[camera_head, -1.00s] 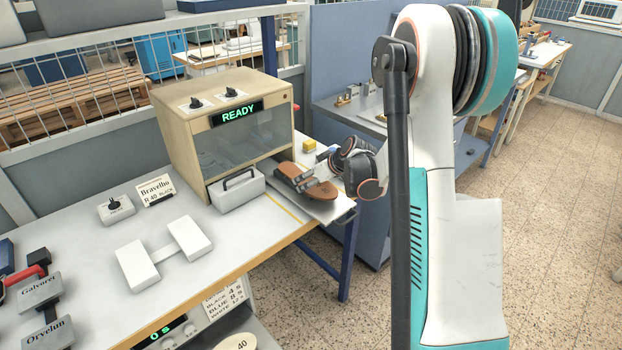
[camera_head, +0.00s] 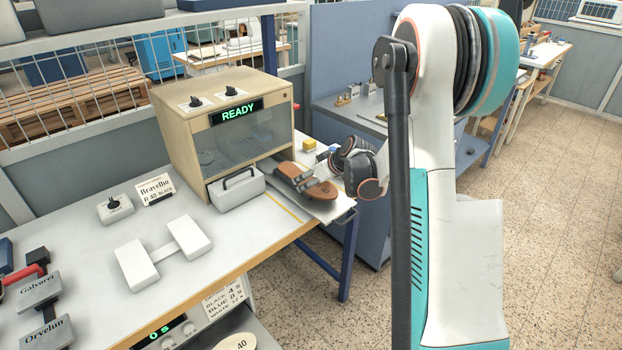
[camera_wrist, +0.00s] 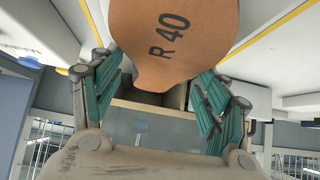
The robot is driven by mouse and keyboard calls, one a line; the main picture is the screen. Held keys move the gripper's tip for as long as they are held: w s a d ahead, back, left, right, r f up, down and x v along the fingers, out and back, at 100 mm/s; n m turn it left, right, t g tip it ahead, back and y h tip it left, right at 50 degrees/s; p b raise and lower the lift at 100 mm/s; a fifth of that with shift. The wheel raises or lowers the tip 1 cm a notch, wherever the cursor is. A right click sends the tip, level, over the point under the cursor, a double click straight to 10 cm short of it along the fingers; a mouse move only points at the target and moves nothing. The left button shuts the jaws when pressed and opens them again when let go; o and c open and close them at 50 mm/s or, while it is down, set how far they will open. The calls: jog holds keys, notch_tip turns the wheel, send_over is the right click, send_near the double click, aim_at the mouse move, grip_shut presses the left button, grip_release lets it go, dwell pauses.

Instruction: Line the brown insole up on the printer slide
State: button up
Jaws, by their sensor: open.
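The brown insole (camera_head: 320,190) lies on the printer slide (camera_head: 326,212), in front of the printer's opening. My gripper (camera_head: 303,180) is at the insole from the right, partly covering its middle. In the wrist view the insole (camera_wrist: 175,35) is at the top, its rounded end marked "R 40" reaching between the fingers. My gripper (camera_wrist: 158,85) is open there, with green pads on both sides of that end. I cannot tell whether either pad touches it, nor exactly how the insole is aligned with the slide.
The wooden printer (camera_head: 222,130) shows READY. A white block with a black handle (camera_head: 237,188) stands beside the slide on the left. A yellow block (camera_head: 309,145) lies behind it.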

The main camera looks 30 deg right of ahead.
jog(key=o, duration=1.4)
jog(key=shift+o, duration=0.2)
jog(key=shift+r, duration=0.1)
jog(key=v, duration=1.1)
jog(key=shift+s+r, duration=0.25)
jog(key=shift+s, duration=0.05)
